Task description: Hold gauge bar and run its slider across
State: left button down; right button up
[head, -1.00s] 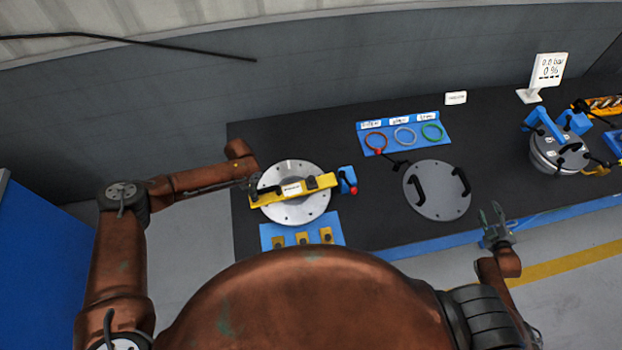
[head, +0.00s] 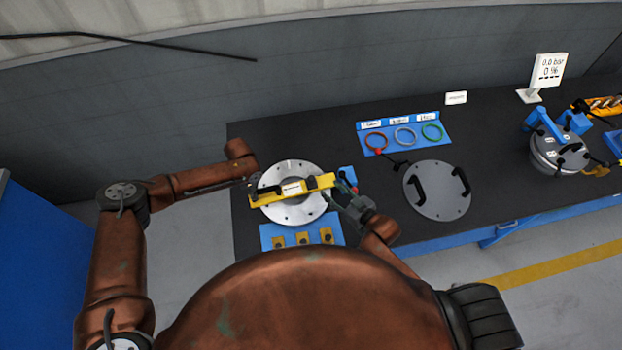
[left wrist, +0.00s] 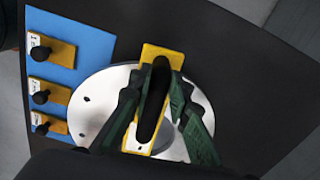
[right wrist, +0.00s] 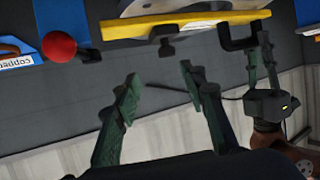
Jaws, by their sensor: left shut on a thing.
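The yellow gauge bar (head: 322,182) lies across the round silver flange (head: 290,211), with a black handle at its left part and a dark slider (head: 311,183) toward its right end. My left gripper (left wrist: 154,88) is shut on the black handle (left wrist: 152,110). My right gripper (head: 341,195) is beside the bar's right end. In the right wrist view my right gripper (right wrist: 160,78) is open and empty, apart from the bar (right wrist: 150,27). The slider's dark knob (right wrist: 167,47) shows between bar and fingertips in that view.
A blue mat (head: 268,236) with several yellow blocks lies in front of the flange. A red ball (right wrist: 58,46) is close to the bar's end. A grey lid with two handles (head: 437,200) lies to the right, and a blue ring tray (head: 402,146) is behind.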

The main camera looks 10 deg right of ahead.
aim_at(314, 180)
jog(key=x, duration=0.8)
jog(key=a+x, duration=0.1)
jog(key=x, duration=0.3)
jog(key=shift+s+a, duration=0.1)
jog(key=shift+s, duration=0.1)
jog(key=shift+c, duration=0.3)
grip_shut()
